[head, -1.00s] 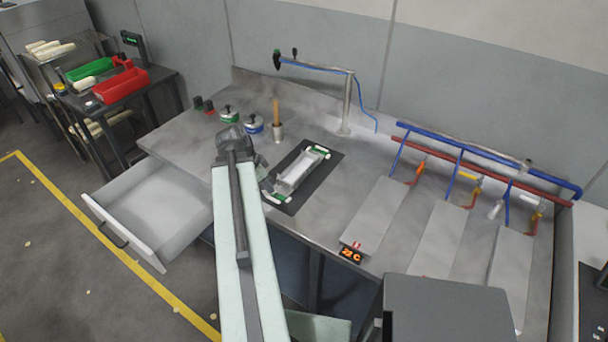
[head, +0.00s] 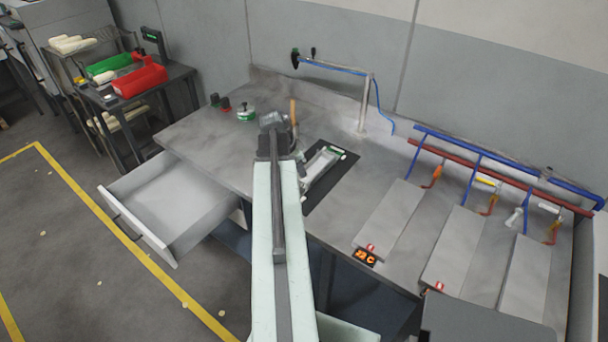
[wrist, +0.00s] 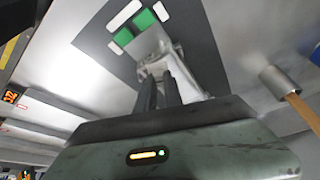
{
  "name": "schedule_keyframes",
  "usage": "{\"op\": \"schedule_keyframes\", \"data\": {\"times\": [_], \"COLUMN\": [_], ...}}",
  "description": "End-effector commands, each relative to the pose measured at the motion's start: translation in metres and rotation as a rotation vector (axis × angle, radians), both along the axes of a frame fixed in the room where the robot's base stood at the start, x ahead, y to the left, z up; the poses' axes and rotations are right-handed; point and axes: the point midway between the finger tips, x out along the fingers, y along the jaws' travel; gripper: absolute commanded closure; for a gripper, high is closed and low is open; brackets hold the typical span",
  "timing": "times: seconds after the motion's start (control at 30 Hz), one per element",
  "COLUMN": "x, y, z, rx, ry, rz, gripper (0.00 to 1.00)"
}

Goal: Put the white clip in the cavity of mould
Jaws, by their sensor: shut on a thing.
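The mould (head: 322,165) is a long pale metal piece with green and white corner parts. It lies on a dark mat (head: 340,185) on the bench. In the wrist view, one end of the mould (wrist: 143,40) shows beyond the fingers; its other end is hidden by my gripper. My gripper (wrist: 158,82) is over the mould, its fingers close together. A white piece at the fingertips (wrist: 166,64) appears to be the white clip, but it blends with the mould behind it. In the head view my arm hides the fingertips and the mould's near left side.
A green-and-white tin (head: 246,115) stands at the back left. An open drawer (head: 170,205) juts from the bench front. Grey plates (head: 390,220) and coloured pipes (head: 490,165) are on the right.

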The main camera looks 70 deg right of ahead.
Motion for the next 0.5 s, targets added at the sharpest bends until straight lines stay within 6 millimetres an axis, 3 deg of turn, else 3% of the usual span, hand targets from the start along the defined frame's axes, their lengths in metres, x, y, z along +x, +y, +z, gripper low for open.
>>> {"op": "schedule_keyframes", "data": {"times": [0.37,0.5], "x": [-0.001,-0.006], "y": [-0.023,-0.024], "z": [-0.003,-0.035], "rx": [0.000,0.000], "ry": [0.000,0.000], "rz": [-0.001,-0.005], "gripper": [1.00,1.00]}}
